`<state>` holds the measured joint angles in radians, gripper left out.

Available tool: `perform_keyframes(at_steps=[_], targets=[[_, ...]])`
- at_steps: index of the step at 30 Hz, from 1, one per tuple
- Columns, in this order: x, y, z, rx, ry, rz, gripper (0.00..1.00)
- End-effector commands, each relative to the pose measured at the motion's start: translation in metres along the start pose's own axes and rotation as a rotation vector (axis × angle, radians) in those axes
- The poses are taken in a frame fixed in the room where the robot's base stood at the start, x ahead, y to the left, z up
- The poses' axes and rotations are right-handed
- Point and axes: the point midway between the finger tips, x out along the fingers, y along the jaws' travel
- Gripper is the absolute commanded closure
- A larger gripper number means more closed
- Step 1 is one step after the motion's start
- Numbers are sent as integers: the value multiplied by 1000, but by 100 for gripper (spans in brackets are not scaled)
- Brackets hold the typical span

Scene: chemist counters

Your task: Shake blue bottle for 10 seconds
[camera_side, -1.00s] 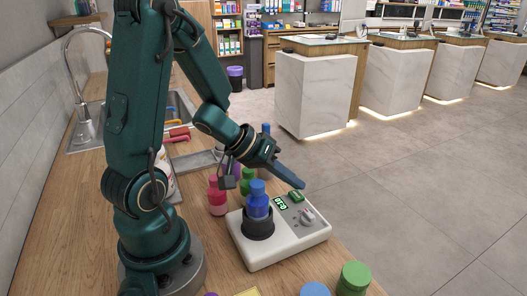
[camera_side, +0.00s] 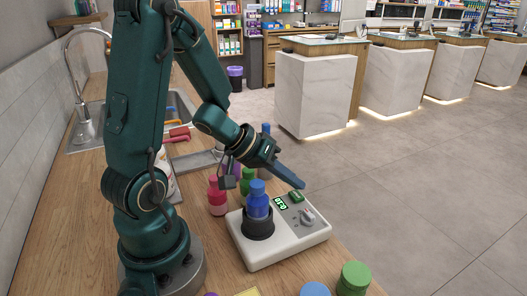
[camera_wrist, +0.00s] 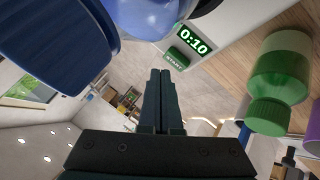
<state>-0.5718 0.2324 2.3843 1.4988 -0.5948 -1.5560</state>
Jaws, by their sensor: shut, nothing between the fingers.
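The blue bottle (camera_side: 258,207) stands upright in the black round holder (camera_side: 258,227) of a white shaker device (camera_side: 275,257). The device has a green display (camera_side: 281,204), a green button (camera_side: 296,196) and a grey knob (camera_side: 308,216). In the wrist view the display (camera_wrist: 192,39) reads 0:10, with the green START button (camera_wrist: 178,57) below it. The blue cap (camera_wrist: 45,45) fills the upper left there. My gripper (camera_side: 302,185) is shut and empty above the device, close to the button in the picture. Its closed fingertips (camera_wrist: 160,73) point toward the button, apart from it.
A red-pink bottle (camera_side: 217,200) and a green bottle (camera_side: 247,184) stand left of and behind the device. Another green-capped bottle (camera_side: 353,278) and a blue cap (camera_side: 315,289) are at the front. A sink (camera_side: 95,136) lies farther back. The counter's right edge is near the device.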

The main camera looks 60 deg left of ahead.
Motion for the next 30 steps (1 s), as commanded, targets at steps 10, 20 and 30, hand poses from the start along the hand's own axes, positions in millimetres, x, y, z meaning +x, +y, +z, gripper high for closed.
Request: perform_keyframes(at_steps=[10,20,30], targets=[[0,0,0,0,0,0,100],[1,-1,1,-2,-2,0,100],[6,-4,5,0,-1,0,100]])
